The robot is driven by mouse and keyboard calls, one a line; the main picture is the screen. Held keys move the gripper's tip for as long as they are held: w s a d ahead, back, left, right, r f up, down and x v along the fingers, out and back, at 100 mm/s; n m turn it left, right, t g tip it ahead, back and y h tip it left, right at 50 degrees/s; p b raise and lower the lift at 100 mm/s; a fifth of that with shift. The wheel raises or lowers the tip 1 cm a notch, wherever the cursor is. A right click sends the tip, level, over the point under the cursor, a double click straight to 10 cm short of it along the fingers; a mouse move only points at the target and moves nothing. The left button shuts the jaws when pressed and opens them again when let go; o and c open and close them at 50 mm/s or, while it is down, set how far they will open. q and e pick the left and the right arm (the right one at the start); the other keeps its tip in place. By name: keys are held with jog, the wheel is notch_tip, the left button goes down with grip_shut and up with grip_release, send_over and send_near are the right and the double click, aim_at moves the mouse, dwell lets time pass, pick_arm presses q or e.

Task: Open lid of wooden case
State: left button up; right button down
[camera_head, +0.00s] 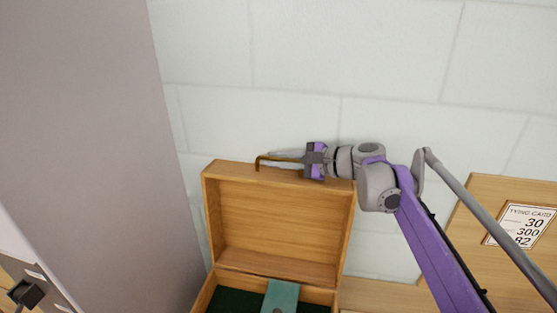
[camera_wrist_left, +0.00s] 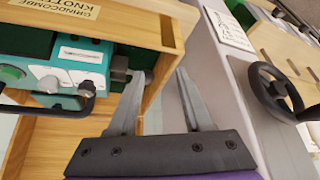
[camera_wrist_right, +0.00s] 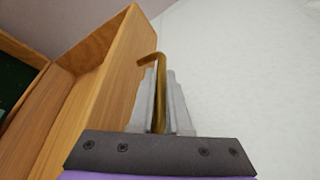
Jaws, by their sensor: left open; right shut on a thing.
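The wooden case (camera_head: 210,290) stands against the wall with its lid (camera_head: 275,215) raised, standing steeply open. Inside the case are a dark green lining and a teal device (camera_head: 281,297); the device also shows in the left wrist view (camera_wrist_left: 75,62). My right gripper (camera_head: 280,158) is at the lid's top edge, shut on a bent brass hook (camera_head: 258,162). In the right wrist view the hook (camera_wrist_right: 157,85) stands between the fingers, its bent tip at the lid's edge; I cannot tell whether it touches. My left gripper (camera_wrist_left: 158,78) is open and empty beside the case.
A wooden board with a printed card (camera_head: 520,226) stands at the right. A grey panel (camera_head: 90,130) rises at the left of the case. A black handwheel (camera_wrist_left: 280,92) shows in the left wrist view. The pale wall is close behind the lid.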

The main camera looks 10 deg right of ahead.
dwell(0.8)
jog(key=s+a+r+n+t, duration=0.1)
jog(key=s+a, duration=0.1)
jog(key=s, duration=0.4)
jog(key=shift+s+a+n+p, duration=0.35)
jog(key=shift+a+n+p, duration=0.05)
jog(key=shift+p, duration=0.05)
jog(key=c, duration=0.9)
grip_release()
jog(key=v, duration=1.1)
jog(key=shift+b, duration=0.35)
jog(key=shift+f, duration=0.1)
